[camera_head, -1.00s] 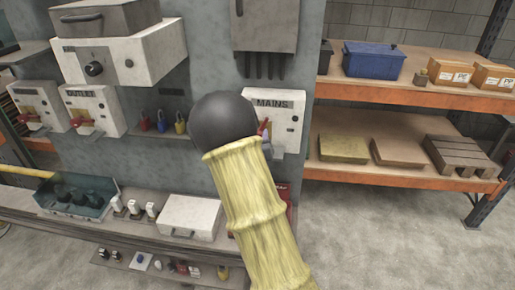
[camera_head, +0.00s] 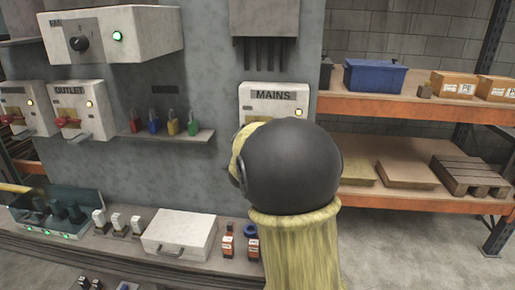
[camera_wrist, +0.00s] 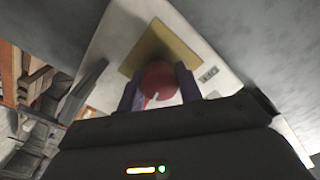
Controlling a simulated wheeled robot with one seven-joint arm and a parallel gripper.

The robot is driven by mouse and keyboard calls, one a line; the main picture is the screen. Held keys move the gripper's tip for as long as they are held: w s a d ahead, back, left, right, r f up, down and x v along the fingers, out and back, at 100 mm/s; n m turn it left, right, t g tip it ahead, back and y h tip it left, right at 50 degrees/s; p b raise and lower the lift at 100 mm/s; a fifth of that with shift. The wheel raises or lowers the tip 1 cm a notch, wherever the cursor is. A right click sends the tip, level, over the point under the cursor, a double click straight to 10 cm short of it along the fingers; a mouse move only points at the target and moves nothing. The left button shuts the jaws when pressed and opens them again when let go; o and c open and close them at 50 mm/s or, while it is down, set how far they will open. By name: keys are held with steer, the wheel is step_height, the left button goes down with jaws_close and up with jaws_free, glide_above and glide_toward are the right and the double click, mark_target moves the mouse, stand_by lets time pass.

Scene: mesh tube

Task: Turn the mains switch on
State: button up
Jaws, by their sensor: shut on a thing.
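The white mains box (camera_head: 273,98), labelled MAINS, is on the grey panel, with a lit amber lamp (camera_head: 299,101) on its front. My arm hides its lower part and its switch in the head view. In the wrist view, the red switch handle (camera_wrist: 158,78) stands out from a yellow plate (camera_wrist: 150,45) on the white box. My gripper (camera_wrist: 160,88) is shut on the red handle, with one finger on each side of it. The handle's exact angle is hard to tell.
A fan box (camera_head: 115,35) with a green lamp and an outlet box (camera_head: 80,112) with an amber lamp are on the left. Coloured padlocks stand on a small ledge (camera_head: 165,138). Shelving (camera_head: 410,105) is on the right.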

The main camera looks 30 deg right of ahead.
steer(key=m+b, duration=0.2)
steer(key=shift+f+b, duration=0.35)
steer(key=shift+b, duration=0.05)
steer(key=shift+r+m, duration=0.1)
steer(key=shift+m, duration=0.3)
steer(key=shift+r, duration=0.1)
steer(key=o, duration=1)
steer(key=shift+s+a, duration=0.1)
steer(key=b+v, duration=0.1)
steer(key=v, duration=1.6)
steer(key=shift+a+b, duration=0.1)
steer(key=shift+b, duration=0.2)
